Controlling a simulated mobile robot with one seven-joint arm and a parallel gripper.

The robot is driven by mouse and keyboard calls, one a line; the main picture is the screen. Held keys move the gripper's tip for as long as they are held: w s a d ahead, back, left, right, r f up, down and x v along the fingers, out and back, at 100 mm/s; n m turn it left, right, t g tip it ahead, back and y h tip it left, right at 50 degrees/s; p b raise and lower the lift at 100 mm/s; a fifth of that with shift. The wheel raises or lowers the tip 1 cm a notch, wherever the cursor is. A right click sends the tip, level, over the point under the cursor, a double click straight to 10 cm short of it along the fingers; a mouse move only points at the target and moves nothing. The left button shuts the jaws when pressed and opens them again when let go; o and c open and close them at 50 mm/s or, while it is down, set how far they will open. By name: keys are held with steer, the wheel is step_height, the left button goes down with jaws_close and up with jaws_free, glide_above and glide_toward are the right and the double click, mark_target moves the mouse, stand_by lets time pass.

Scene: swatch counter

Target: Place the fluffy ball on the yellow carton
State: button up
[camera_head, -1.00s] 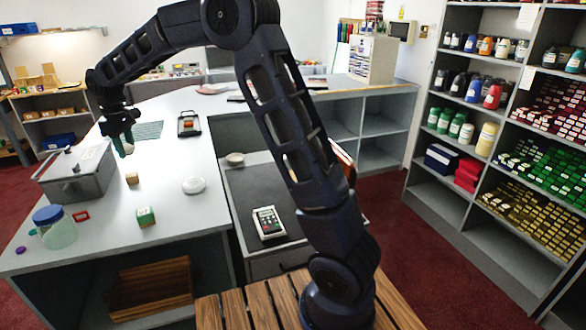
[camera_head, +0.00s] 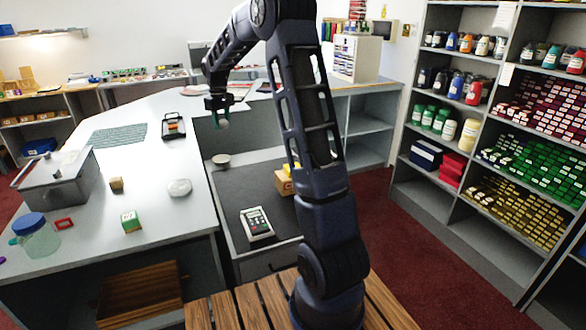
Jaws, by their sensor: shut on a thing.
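My gripper (camera_head: 219,108) hangs in the air over the dark lower counter, near its far left part. It is shut on a small pale ball (camera_head: 223,124), the fluffy ball, which shows just below the fingers. The yellow carton (camera_head: 284,184) stands on the dark counter, nearer to me and to the right of the gripper. My arm hides the carton's right part. The ball and the carton are well apart.
Shelves (camera_head: 440,195) stand at right.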

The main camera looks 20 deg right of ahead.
steer(key=s+d+f+m, duration=0.1)
steer(key=s+d+m, duration=0.15)
steer(key=d, duration=1.15)
steer(key=s+d+f+m, duration=0.1)
steer(key=d+m, duration=0.2)
steer(key=d, duration=1.2)
step_height(320, 180, down, 20)
steer(key=shift+s+r, duration=0.1)
steer(key=shift+r, duration=0.05)
steer(key=o, duration=0.9)
